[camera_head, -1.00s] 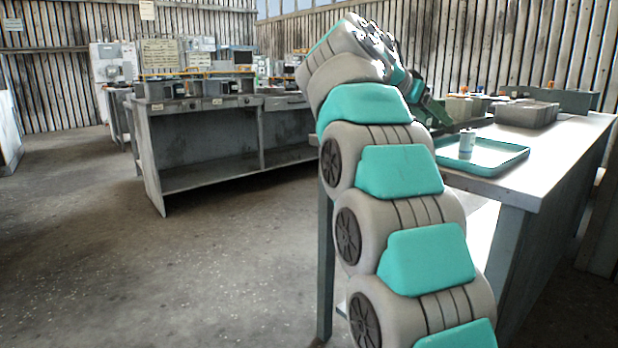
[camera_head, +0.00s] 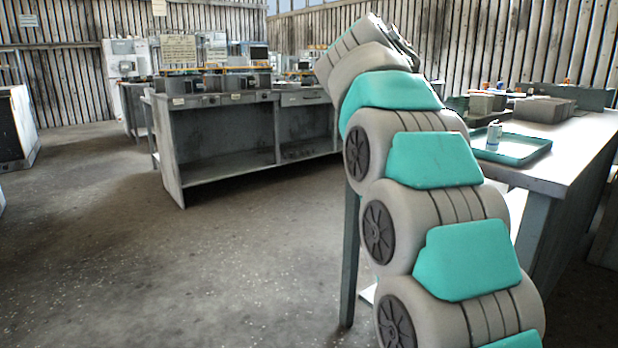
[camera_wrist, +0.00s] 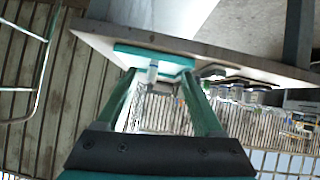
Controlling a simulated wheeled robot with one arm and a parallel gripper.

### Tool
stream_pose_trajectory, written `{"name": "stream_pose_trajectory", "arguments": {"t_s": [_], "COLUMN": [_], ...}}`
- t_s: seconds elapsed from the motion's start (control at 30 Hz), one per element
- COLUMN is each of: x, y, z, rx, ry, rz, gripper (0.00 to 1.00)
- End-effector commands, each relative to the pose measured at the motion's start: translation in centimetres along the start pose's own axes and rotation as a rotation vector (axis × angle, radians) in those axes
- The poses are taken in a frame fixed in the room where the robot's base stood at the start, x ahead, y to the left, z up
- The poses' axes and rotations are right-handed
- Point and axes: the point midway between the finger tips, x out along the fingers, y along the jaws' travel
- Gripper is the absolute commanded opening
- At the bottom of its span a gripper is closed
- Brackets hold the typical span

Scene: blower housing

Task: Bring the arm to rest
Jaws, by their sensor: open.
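My arm rises through the right half of the head view, its upper end bent over near the top; my gripper is hidden behind it there. In the wrist view my gripper (camera_wrist: 158,76) shows two green fingers spread apart with nothing held between them. A small white can (camera_head: 494,135) stands upright on a teal tray (camera_head: 530,157) on the right-hand workbench (camera_head: 585,150). In the wrist view the can (camera_wrist: 153,72) and tray (camera_wrist: 128,51) show beyond the fingers, apart from them.
Grey bins (camera_head: 545,110) stand behind the tray on the workbench. A grey shelved bench (camera_head: 220,140) with equipment on it stands at the back left. The concrete floor (camera_head: 250,255) is open at centre left.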

Motion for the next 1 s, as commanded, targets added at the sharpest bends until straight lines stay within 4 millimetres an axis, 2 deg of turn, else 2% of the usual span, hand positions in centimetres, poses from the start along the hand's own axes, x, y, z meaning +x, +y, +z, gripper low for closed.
{"name": "stream_pose_trajectory", "arguments": {"t_s": [0.17, 0.27, 0.37, 0.57, 0.73, 1.0], "x": [0.5, 0.9, 1.2, 1.4, 0.9, -1.7], "y": [0.8, 1.4, 2.4, 5.8, 9.3, 15.8], "z": [2.5, 4.6, 7.9, 16.2, 24.1, 37.2], "rx": [-0.103, -0.180, -0.277, -0.473, -0.610, -0.758], "ry": [-0.056, -0.101, -0.165, -0.323, -0.466, -0.698], "rz": [-0.020, -0.037, -0.061, -0.123, -0.187, -0.307], "gripper": [0.69, 0.69, 0.69, 0.69, 0.69, 0.69]}}
